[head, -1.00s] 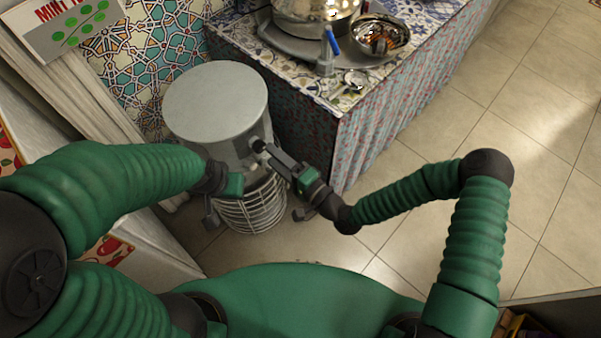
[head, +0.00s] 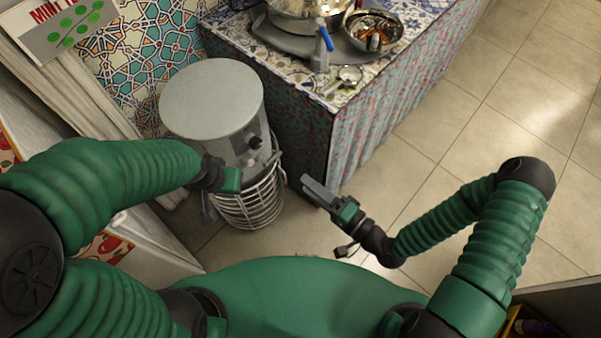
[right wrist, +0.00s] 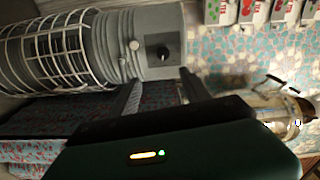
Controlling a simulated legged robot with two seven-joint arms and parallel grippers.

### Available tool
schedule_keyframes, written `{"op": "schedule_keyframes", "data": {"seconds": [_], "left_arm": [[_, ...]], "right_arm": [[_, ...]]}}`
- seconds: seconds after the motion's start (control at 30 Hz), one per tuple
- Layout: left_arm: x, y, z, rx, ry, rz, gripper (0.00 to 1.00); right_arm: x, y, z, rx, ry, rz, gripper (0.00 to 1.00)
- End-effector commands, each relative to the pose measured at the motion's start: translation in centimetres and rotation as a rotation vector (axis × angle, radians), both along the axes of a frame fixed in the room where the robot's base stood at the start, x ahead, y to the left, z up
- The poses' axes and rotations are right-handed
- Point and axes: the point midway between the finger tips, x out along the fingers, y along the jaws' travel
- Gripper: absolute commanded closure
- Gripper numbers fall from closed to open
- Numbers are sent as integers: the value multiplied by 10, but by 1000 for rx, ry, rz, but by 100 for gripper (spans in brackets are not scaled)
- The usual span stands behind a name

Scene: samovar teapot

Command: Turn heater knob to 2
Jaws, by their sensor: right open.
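The grey cylindrical heater (head: 213,97) stands on the floor with a wire cage (head: 250,206) around its lower part. Its black knob (head: 255,142) sticks out of the side panel. In the right wrist view the knob (right wrist: 163,55) shows on a dark square plate, and its setting is too small to read. My right gripper (head: 306,184) is open and empty, apart from the heater, to the right of the cage. In the right wrist view its two fingers (right wrist: 158,88) point toward the knob panel. My left gripper (head: 230,180) is beside the cage's left side; its fingers are mostly hidden.
A cloth-sided table (head: 345,128) stands right behind the heater, with a metal samovar, a tray and a bowl (head: 373,30) on it. A tiled wall and leaning boards are at the left. The tiled floor at right (head: 480,130) is clear.

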Motion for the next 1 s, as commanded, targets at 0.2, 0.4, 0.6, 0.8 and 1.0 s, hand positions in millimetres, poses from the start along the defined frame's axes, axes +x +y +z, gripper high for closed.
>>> {"op": "schedule_keyframes", "data": {"seconds": [0.2,0.4,0.6,0.8,1.0], "left_arm": [[0,0,-30,0,0,0,100],[0,0,-40,0,0,0,100],[0,0,-57,0,0,0,100],[0,0,-81,0,1,0,100],[0,0,-82,0,0,0,100]], "right_arm": [[-10,4,-17,-505,-615,41,45],[-5,3,0,-840,-1091,16,45],[6,14,0,-881,-1159,6,45],[34,52,1,-878,-1158,6,45],[66,94,5,-877,-1153,6,45]]}}
